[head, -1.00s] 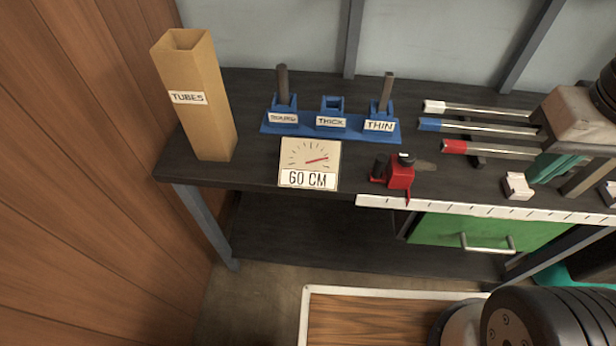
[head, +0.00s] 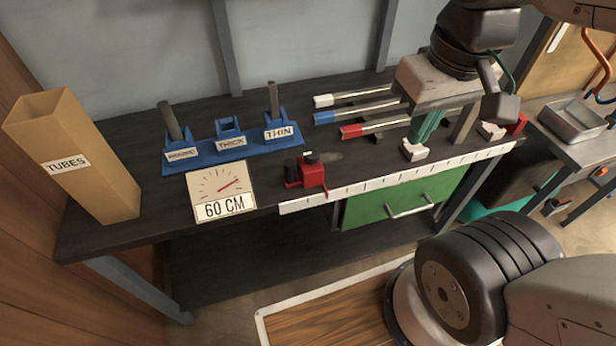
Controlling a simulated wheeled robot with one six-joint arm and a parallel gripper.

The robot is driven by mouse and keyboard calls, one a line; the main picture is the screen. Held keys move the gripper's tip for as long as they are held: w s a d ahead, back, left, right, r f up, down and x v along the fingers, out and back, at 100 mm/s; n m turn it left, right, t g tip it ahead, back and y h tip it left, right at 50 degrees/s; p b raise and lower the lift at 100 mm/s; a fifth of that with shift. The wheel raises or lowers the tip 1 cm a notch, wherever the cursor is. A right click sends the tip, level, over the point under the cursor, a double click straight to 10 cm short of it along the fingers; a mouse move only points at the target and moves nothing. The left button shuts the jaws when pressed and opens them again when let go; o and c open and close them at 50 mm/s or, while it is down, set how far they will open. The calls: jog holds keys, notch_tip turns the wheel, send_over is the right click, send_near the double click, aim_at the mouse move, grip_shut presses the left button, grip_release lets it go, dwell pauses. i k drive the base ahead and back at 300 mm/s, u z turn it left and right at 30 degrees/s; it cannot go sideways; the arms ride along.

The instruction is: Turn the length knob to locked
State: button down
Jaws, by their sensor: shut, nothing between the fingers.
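A small red block device (head: 313,176) stands at the front edge of the dark workbench, right of the dial. It carries a black knob on top (head: 309,157) and a black round part on its left side (head: 291,173). Which of these is the length knob, and whether it is locked, I cannot tell. The dial board (head: 222,186) reads 60 CM, its red needle pointing up and right. A white marked rail (head: 400,176) runs along the bench front from below the red device.
A cardboard TUBES box (head: 85,165) stands at the left. A blue rack (head: 235,149) with labelled holders and two upright tubes stands behind the dial. Red-, blue- and white-ended tubes (head: 365,112) lie behind the red device. A green drawer (head: 400,198) is below.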

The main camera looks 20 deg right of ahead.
aim_at(311, 155)
jog(key=u, duration=1.05)
jog(key=k, duration=0.9)
jog(key=z, duration=1.1)
jog(key=i, duration=0.5)
jog(key=u, duration=0.05)
